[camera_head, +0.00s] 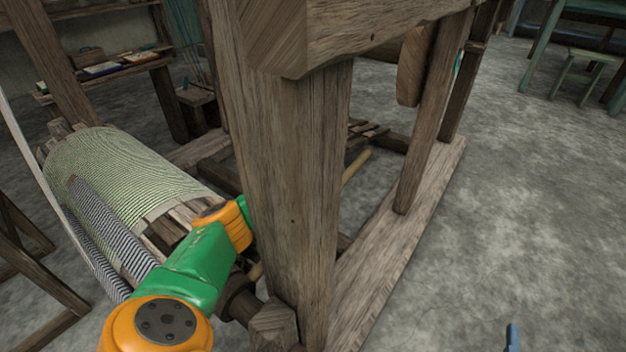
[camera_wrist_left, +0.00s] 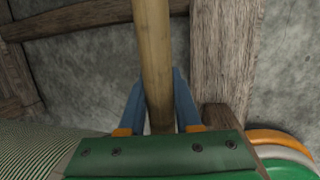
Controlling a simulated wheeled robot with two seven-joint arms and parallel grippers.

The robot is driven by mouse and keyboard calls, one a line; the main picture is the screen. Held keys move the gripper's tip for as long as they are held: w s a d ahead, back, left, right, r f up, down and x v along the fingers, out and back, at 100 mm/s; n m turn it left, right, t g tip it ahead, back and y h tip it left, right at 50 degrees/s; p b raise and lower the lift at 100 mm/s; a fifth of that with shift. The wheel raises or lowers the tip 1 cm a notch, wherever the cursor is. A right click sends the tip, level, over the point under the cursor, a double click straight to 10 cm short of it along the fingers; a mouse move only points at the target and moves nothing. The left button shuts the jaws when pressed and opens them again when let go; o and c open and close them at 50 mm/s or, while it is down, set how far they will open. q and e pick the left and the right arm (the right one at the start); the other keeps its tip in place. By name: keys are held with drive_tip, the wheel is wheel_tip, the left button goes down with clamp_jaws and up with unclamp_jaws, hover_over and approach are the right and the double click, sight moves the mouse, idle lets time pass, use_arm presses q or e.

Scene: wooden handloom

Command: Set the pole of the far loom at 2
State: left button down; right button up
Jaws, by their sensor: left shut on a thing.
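The pole (camera_wrist_left: 156,45) is a pale round wooden rod. In the left wrist view it runs from the top edge down between the two blue fingers of my left gripper (camera_wrist_left: 160,88), which is shut on it. In the head view, part of a pale rod (camera_head: 356,166) shows behind the thick loom post (camera_head: 292,180). The post hides my left fingers there; my green and orange left wrist comes in from the left. A blue tip, likely of my right gripper (camera_head: 512,338), shows at the bottom edge; its jaw state is unclear. No number marks are readable.
A cloth-wound roller (camera_head: 120,170) lies left of the post, close to my left arm. A long floor beam (camera_head: 395,250) runs back to the right. Shelves (camera_head: 105,70) stand at the back left and a green stool (camera_head: 582,75) at the back right.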

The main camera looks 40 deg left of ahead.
use_arm(q)
drive_tip(key=shift+r, duration=0.1)
drive_tip(key=c, duration=0.6)
unclamp_jaws()
drive_tip(key=shift+r, duration=0.1)
drive_tip(key=p+v, duration=0.1)
drive_tip(key=v, duration=0.2)
drive_tip(key=shift+p, duration=0.4)
drive_tip(key=p+v, duration=0.2)
drive_tip(key=v, duration=0.2)
use_arm(e)
drive_tip(key=s+d+f+g+h, duration=0.1)
drive_tip(key=s+d+f+g, duration=0.1)
drive_tip(key=s+f+g, duration=0.4)
drive_tip(key=s+d+f+g+h, duration=0.2)
drive_tip(key=s+d+f+g, duration=0.1)
drive_tip(key=s+f+g, duration=0.4)
wheel_tip(320, 180, down, 4)
drive_tip(key=shift+s+d+r+m+g, duration=0.15)
drive_tip(key=shift+s+m+g, duration=0.2)
drive_tip(key=shift+s, duration=0.85)
